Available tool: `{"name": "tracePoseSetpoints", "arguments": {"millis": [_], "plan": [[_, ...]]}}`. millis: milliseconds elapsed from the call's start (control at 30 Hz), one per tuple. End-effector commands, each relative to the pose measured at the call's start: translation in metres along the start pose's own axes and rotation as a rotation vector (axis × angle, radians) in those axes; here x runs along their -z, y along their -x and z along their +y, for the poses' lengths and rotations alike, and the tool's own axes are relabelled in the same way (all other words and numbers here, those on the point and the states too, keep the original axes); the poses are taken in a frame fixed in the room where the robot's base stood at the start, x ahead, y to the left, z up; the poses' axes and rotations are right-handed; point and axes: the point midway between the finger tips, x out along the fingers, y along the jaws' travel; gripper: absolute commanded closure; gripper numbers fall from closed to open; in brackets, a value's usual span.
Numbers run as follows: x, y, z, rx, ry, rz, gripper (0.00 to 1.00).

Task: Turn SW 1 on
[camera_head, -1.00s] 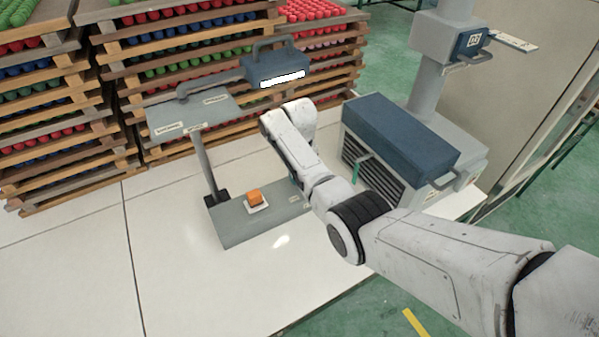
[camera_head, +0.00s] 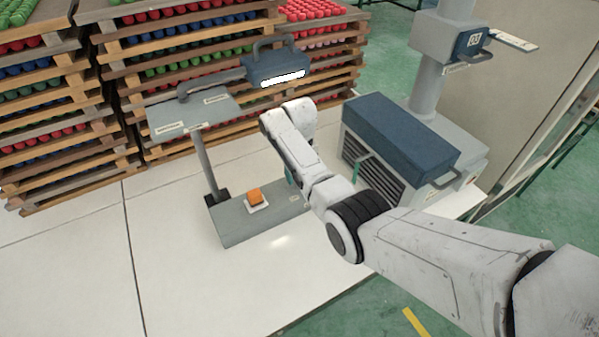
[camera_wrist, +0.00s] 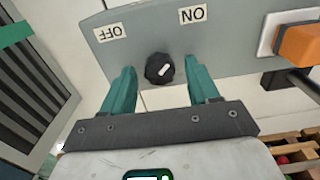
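In the wrist view, a round black knob (camera_wrist: 159,68) with a white mark sits on a grey panel (camera_wrist: 150,30). An OFF label (camera_wrist: 113,32) is up-left of the knob and an ON label (camera_wrist: 192,14) is up-right, both upside down. I cannot read any SW 1 label. My gripper (camera_wrist: 161,72) is open, its teal fingers on either side of the knob with visible gaps. In the head view my arm hides the knob; the grey base plate (camera_head: 240,228) shows beside it.
An orange button (camera_head: 255,196) sits on the same base plate, also at the right of the wrist view (camera_wrist: 300,44). A post carries a grey upper plate and a blue lamp (camera_head: 277,65). A vented box with a blue lid (camera_head: 400,135) stands right. Crates (camera_head: 200,60) fill the back.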

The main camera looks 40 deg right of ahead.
Motion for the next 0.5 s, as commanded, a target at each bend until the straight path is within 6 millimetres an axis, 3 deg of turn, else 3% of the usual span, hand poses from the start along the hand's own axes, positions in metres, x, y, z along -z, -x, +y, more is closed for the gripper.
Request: {"name": "tracePoseSetpoints", "arguments": {"millis": [267,500], "plan": [[0.0,0.002,0.0,0.0,0.0,0.0,0.4],[0.001,0.033,0.0,0.001,0.001,0.003,0.4]]}}
